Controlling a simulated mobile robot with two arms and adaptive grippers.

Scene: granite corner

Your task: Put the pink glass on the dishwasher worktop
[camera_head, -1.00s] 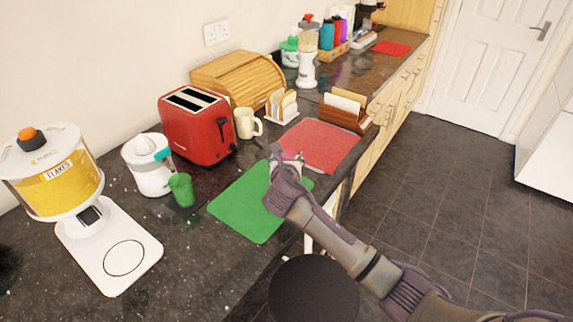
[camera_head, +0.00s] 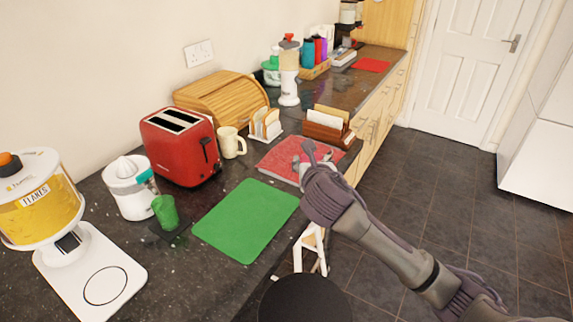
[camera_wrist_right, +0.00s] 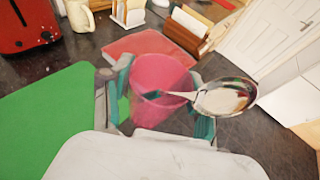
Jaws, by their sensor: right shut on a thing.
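In the right wrist view the pink glass (camera_wrist_right: 160,80) stands between the two fingers of my right gripper (camera_wrist_right: 155,106), which is shut on it. A metal spoon (camera_wrist_right: 226,97) lies across the glass, its bowl out past the right side; whether it rests in the glass or is gripped with it I cannot tell. In the head view my right gripper (camera_head: 310,163) is over the front edge of the dark granite worktop (camera_head: 200,262), at the red mat, and hides the glass. Which part of the worktop is the dishwasher's I cannot tell. My left gripper is not in view.
A green cup (camera_head: 165,212) stands left of the green mat.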

